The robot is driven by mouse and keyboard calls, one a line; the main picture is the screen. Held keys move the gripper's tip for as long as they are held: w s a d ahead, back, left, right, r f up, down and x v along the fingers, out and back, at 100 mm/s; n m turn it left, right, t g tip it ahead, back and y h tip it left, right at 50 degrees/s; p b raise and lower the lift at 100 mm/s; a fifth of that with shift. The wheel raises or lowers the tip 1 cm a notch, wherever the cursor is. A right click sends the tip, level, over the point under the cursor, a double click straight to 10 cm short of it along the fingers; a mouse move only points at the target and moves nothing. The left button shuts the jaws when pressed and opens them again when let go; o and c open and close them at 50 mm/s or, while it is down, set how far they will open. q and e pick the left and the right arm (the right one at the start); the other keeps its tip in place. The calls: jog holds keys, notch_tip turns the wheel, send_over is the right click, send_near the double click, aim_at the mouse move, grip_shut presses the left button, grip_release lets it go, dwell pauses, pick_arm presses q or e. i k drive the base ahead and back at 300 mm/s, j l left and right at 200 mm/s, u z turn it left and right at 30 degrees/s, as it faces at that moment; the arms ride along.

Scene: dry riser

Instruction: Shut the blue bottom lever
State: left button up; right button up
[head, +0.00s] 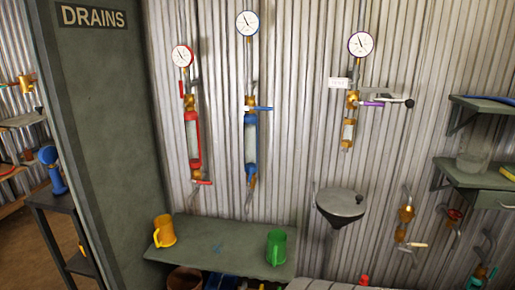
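The blue unit hangs on the corrugated wall, with a round gauge (247,23) on top and a clear tube (250,143) between blue collars below. Its blue top lever (263,108) sticks out sideways to the right. At its lower end, below the blue lower collar (251,171), a thin pipe (249,200) runs down. The blue bottom lever is too small to make out clearly there, so I cannot tell its position. Neither of my grippers is in view.
A red-marked unit (192,135) hangs to the left, its red bottom lever (203,182) sideways. A purple-levered unit (349,130) hangs right. Below, a grey shelf (200,231) bears a yellow mug (164,231) and a green mug (276,247). A DRAINS panel (100,110) stands left.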

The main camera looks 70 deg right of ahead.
aim_at(250, 174)
jog(key=z, duration=1.9)
